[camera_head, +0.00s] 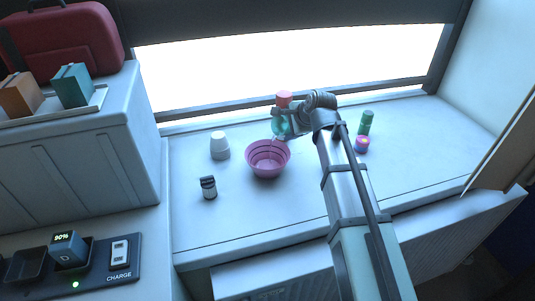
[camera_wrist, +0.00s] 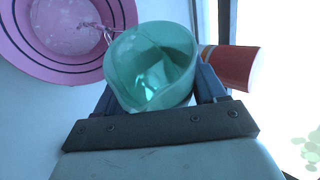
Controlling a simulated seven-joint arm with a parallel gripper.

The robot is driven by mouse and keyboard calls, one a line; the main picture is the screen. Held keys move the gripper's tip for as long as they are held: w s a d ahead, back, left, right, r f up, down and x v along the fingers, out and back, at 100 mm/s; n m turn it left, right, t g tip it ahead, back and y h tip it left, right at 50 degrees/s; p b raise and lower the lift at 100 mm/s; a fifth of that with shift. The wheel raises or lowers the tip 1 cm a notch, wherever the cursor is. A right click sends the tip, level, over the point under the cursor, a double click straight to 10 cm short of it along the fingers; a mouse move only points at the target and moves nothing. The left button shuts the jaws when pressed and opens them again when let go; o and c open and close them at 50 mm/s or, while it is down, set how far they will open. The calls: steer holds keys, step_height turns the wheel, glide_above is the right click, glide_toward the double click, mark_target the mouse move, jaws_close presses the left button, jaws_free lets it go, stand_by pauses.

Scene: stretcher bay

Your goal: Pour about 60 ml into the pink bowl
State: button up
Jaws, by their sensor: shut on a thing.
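The pink bowl (camera_head: 268,146) stands upright on the counter, with dark rings inside. It also shows at the top left of the wrist view (camera_wrist: 30,58). My gripper (camera_head: 301,122) is shut on a translucent green cup (camera_head: 279,125), just beyond and to the right of the bowl. In the wrist view the green cup (camera_wrist: 150,65) sits between the fingers, its lip towards the bowl. A thin clear strand, seemingly liquid, runs from the lip over the bowl. A pale speckled patch shows on the bowl's bottom; its depth cannot be told.
A red cup (camera_head: 284,98) stands close behind the green cup. A white cup (camera_head: 219,149) and a small dark-topped jar (camera_head: 208,188) stand left of the bowl. A purple item (camera_head: 361,145) and a green cylinder (camera_head: 366,122) stand right of my arm. The front counter is clear.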

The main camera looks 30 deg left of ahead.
steer(key=shift+f+t, duration=0.2)
steer(key=shift+t, duration=0.1)
stand_by(0.7)
steer(key=shift+s+a+r+n+t+h, duration=0.3)
steer(key=shift+s+n+t, duration=0.1)
steer(key=shift+s, duration=0.2)
stand_by(0.4)
steer(key=shift+w+d+f+m+g, duration=0.15)
steer(key=shift+w+g, duration=0.05)
steer(key=shift+w, duration=0.2)
steer(key=shift+w+d+f+m+g, duration=0.1)
steer(key=shift+w+d+m+g, duration=0.1)
steer(key=shift+w, duration=0.2)
steer(key=shift+a+r+m+g+y, duration=0.1)
steer(key=shift+r+m+g+y, duration=0.15)
steer(key=shift+r+g+y, duration=0.4)
steer(key=shift+s+f+m+g, duration=0.1)
steer(key=shift+f+m+g, duration=0.2)
steer(key=shift+f+g, duration=0.35)
steer(key=shift+f, duration=0.1)
